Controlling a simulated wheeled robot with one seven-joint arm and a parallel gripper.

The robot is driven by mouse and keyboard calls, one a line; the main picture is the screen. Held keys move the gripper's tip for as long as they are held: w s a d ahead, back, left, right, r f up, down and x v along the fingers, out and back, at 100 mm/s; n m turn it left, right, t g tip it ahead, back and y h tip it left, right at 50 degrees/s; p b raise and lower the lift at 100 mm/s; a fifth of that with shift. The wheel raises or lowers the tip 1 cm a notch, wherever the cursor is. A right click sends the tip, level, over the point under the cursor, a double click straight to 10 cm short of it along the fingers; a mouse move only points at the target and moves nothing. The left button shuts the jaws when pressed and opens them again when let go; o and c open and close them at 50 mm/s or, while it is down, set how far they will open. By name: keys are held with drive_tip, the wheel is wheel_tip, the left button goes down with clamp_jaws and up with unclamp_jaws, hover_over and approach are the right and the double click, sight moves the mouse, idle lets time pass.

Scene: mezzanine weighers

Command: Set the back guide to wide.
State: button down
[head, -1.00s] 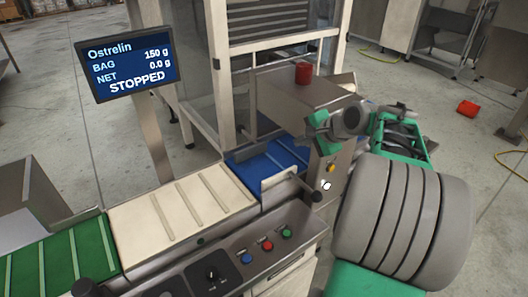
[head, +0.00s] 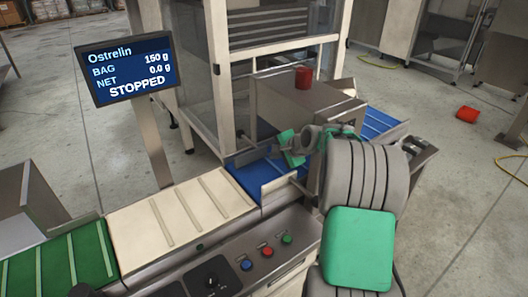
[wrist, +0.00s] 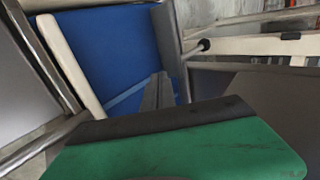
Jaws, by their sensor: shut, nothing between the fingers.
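The blue belt (head: 255,180) runs beneath my gripper, and it fills the top of the wrist view (wrist: 115,50). The back guide (wrist: 172,45) appears as an upright grey metal plate along the belt's right side in the wrist view. A black knob (wrist: 204,44) on a short rod sticks out beyond it. In the head view the back guide is mostly hidden. The front guide (head: 284,184) stands along the near side of the belt. My gripper (head: 284,152) is shut and empty over the belt; its grey fingertips (wrist: 160,78) are near the back guide's inner face, contact unclear.
The display (head: 127,72) reads STOPPED. A metal housing (head: 305,105) with a red object (head: 303,77) on top stands behind my gripper. A cream-framed enclosure (head: 215,70) rises behind the belt. The button panel (head: 255,250) is at the front, and a cream belt (head: 180,210) lies left.

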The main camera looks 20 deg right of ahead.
sight(259, 152)
drive_tip(key=x, duration=0.4)
drive_tip(key=w, duration=0.2)
drive_tip(key=shift+w+a+r, duration=0.15)
drive_tip(key=shift+w+a, duration=0.1)
drive_tip(key=shift+w, duration=0.5)
drive_tip(key=shift+a, duration=0.1)
